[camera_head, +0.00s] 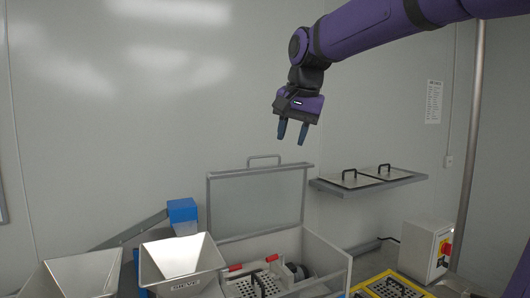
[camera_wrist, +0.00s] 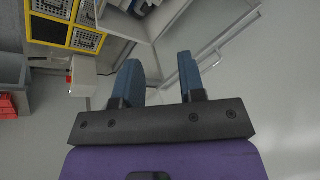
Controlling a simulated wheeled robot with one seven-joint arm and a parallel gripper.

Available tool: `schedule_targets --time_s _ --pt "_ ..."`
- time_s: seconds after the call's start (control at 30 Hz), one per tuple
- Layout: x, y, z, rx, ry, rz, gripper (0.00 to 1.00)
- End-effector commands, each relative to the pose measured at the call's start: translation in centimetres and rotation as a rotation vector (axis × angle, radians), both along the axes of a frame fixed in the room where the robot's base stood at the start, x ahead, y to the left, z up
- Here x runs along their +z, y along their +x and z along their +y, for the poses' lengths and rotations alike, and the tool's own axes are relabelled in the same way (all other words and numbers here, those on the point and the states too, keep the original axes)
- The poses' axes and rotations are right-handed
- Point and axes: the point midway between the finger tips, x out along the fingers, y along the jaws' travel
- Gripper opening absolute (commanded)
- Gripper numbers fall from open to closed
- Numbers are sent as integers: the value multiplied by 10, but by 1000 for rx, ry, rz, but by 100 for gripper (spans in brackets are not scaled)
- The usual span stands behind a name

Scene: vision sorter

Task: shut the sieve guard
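The sieve guard (camera_head: 256,203) is a clear panel in a grey frame, standing raised at the back of the sieve housing (camera_head: 330,252). Inside the open housing are a perforated sieve plate (camera_head: 243,287) and red-ended parts. My gripper (camera_head: 292,139) hangs in the air above the guard's top right corner, fingers apart and empty, touching nothing. In the wrist view my gripper's blue fingers (camera_wrist: 160,75) are spread, with the guard's frame (camera_wrist: 222,45) beyond them.
A wall shelf (camera_head: 369,183) with two handled plates is at right. A white control box (camera_head: 426,248) with a red button stands below it. Two metal hoppers, one labelled SIEVE (camera_head: 181,262), stand at left. A yellow-framed tray (camera_head: 388,285) is in front.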

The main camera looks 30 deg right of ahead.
Motion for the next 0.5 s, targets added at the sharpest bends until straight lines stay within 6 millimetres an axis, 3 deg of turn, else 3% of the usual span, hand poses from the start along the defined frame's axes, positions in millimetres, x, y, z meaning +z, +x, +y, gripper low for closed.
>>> schedule_targets --time_s 0.03,0.23,0.5 --pt "6 21 -5 -53 19 10 37" --pt "26 93 -22 -275 99 40 37" --pt "31 183 -48 -570 189 79 37"
